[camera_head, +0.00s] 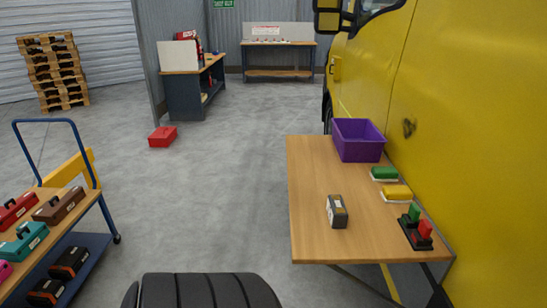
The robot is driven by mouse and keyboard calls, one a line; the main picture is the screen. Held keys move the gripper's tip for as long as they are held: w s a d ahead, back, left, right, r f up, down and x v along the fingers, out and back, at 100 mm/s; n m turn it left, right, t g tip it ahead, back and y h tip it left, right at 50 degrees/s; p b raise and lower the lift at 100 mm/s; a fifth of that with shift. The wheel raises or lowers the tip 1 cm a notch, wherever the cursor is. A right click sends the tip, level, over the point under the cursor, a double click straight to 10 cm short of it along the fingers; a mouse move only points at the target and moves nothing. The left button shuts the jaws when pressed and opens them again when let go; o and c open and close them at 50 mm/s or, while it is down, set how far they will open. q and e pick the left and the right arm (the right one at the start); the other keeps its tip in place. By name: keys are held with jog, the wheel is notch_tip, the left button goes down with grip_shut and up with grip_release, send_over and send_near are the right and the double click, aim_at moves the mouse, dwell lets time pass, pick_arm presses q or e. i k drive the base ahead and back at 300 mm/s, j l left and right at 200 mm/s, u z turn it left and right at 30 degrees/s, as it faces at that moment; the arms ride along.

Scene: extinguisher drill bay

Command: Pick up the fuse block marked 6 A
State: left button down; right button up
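I cannot make out any marking "6 A" in this view. Several tiny items (268,41) sit in a row on the far workbench, in front of a white panel with red print; they are too small to identify or read. A small dark grey block with a pale label (337,212) stands on the wooden table at the right; its label is not readable. A black holder (416,234) on the same table carries a green piece (414,212) and a red piece (425,229). Neither of my grippers is in view.
The wooden table (312,180) stands against a yellow vehicle (480,110) and bears a purple bin (358,140). A trolley (95,195) with toolboxes is at left. A red box (162,136) lies on open floor. A black tyre-like shape (200,291) fills the bottom.

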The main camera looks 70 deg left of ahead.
aim_at(337, 214)
jog(key=u, duration=1.85)
